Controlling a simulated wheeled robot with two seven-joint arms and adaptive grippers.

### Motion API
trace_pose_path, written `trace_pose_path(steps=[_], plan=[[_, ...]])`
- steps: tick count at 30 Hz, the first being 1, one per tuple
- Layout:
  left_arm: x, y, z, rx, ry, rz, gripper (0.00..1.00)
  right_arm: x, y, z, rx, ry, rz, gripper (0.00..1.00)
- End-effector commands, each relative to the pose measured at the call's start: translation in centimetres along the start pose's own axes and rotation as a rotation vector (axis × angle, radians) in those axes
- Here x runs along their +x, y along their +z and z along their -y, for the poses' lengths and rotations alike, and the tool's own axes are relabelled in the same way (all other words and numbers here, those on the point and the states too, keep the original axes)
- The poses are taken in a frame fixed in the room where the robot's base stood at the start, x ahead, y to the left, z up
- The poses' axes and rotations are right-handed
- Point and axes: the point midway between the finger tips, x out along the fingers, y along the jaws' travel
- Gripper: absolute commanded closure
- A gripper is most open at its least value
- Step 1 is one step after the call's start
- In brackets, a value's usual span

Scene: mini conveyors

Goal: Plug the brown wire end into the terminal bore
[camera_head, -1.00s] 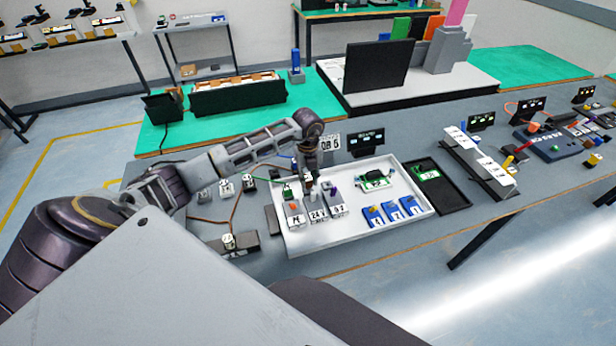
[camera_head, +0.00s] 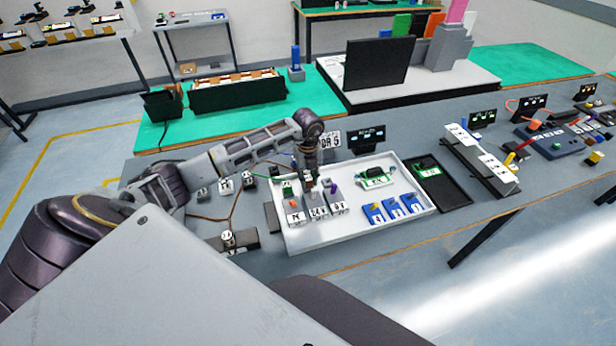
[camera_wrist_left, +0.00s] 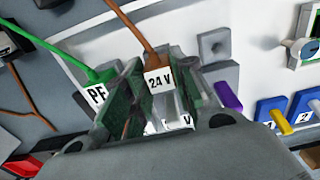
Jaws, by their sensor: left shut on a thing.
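My left gripper (camera_head: 309,186) reaches down over the row of terminal blocks in the white tray. In the left wrist view its two green-padded fingers (camera_wrist_left: 158,88) are shut on the brown wire end, which carries a white 24 V label (camera_wrist_left: 159,80). The brown wire (camera_wrist_left: 138,28) rises away from the fingers. A block with a white label (camera_wrist_left: 181,122) shows partly between the fingers. The PE block (camera_head: 295,214) is to the left and the 0 V block (camera_head: 338,207) to the right. The terminal bore and the wire's tip are hidden by the gripper. My right gripper is not in view.
The green wire (camera_wrist_left: 66,56) with its PE label runs close to the left finger. The white tray (camera_head: 360,230) also holds blue blocks (camera_head: 391,209) and a green board (camera_head: 376,177). A black tray (camera_head: 441,190) lies to the right. A monitor (camera_head: 368,141) stands behind.

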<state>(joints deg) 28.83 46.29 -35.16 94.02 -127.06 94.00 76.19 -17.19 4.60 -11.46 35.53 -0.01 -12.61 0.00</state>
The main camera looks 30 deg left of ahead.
Motion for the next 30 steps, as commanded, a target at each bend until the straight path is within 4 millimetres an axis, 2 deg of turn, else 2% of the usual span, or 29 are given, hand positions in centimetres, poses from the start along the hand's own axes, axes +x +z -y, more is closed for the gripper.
trace_pose_path(steps=[9, 10, 16, 30], plan=[[0.52, 0.01, 0.0, 0.0, 0.0, 0.0, 0.97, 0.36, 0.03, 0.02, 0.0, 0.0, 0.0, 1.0], [0.53, 0.02, -0.01, 0.0, 0.0, 0.0, 0.73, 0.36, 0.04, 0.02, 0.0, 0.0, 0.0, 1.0], [0.47, 0.01, -0.01, 0.0, 0.0, 0.0, 0.49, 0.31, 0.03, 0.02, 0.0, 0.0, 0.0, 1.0], [-0.01, 0.04, 0.0, 0.0, 0.0, 0.001, 0.49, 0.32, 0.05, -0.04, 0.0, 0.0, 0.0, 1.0]])
